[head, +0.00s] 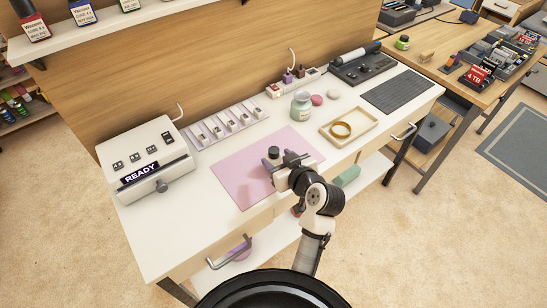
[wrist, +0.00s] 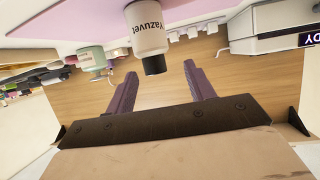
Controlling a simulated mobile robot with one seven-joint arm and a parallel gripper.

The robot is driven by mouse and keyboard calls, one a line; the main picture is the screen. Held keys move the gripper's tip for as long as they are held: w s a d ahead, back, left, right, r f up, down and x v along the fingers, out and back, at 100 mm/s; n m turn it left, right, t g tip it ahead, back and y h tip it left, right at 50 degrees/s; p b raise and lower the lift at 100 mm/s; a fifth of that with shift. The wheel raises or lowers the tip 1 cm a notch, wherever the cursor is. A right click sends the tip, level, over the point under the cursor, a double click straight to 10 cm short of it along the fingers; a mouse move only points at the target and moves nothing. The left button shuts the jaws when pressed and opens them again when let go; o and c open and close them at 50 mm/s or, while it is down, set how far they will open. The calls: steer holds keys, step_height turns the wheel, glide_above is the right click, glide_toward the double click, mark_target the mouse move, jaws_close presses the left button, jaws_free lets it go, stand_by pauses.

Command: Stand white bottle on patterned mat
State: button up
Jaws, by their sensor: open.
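The white bottle (wrist: 149,27) has a black cap and the label "Yazuvet". It appears upside down in the wrist view, where its base meets the pink mat (wrist: 75,27). In the head view its black cap (head: 273,152) shows above the pink mat (head: 240,180), and my gripper partly hides its body. The bottle looks upright. A dark grey mat (head: 395,92) with a ribbed or grid pattern lies at the table's right end. My gripper (head: 284,162) is beside the bottle. In the wrist view its purple-grey fingers (wrist: 160,70) are apart and empty, with the bottle beyond their tips.
A pale green jar (head: 301,106) and a tray (head: 348,129) with a gold ring stand between the two mats. Pink round items (head: 325,98) lie behind the tray. A white device (head: 148,160) reading "READY" and a switch strip (head: 228,123) stand left and behind.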

mark_target(271, 150)
steer(key=p+x, duration=0.1)
steer(key=x, duration=0.1)
steer(key=p+x, duration=0.1)
steer(key=x, duration=0.2)
steer(key=shift+w+d+r, duration=0.1)
steer(key=shift+w+d, duration=0.05)
steer(key=shift+w, duration=0.2)
steer(key=shift+w+a+f, duration=0.25)
steer(key=shift+w+f, duration=0.1)
steer(key=shift+w, duration=0.1)
steer(key=shift+s+f, duration=0.1)
jaws_close()
